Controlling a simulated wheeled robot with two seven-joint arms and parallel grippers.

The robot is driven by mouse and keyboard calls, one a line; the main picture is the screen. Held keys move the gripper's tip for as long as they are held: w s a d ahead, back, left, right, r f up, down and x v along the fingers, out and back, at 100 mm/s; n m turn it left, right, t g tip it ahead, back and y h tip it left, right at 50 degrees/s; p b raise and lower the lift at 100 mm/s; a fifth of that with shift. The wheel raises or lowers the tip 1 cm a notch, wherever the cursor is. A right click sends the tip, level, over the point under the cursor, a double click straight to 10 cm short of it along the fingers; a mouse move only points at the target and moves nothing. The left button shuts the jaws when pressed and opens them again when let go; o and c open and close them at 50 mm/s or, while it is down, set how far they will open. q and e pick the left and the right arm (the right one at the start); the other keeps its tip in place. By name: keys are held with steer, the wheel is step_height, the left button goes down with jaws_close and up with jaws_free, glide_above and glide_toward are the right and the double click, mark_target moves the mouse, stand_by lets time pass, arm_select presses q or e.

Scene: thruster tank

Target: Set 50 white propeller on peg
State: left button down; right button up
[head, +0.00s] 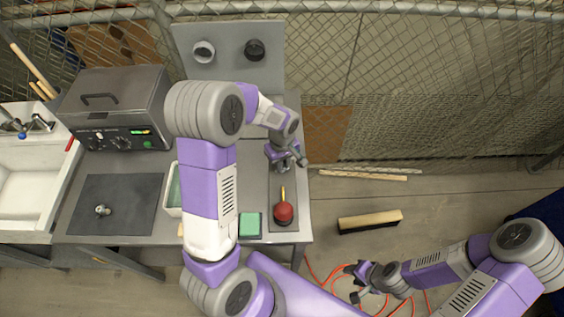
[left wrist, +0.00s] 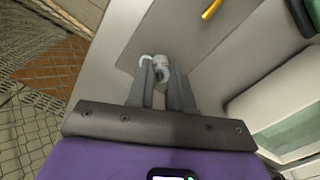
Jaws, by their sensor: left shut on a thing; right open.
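My left gripper (head: 290,162) is over the dark grey strip at the right side of the table. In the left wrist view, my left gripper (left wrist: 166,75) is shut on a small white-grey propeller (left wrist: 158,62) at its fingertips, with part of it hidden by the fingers. A yellow rod (head: 283,192) stands out beside a red ball-shaped piece (head: 283,212) on the strip, nearer the front than the left gripper. The rod's end also shows at the top of the left wrist view (left wrist: 212,8). I cannot make out a separate peg. My right gripper (head: 364,280) is open and empty, off the table.
A small metallic part (head: 103,210) lies on a dark mat (head: 130,188). A grey control box (head: 118,107) stands at the back left.

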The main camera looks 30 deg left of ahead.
arm_select(q)
steer(key=c, duration=0.9)
jaws_free()
steer(key=shift+c, duration=0.2)
steer(key=shift+r, duration=0.1)
steer(key=shift+r+p, duration=3)
steer(key=shift+r, duration=0.9)
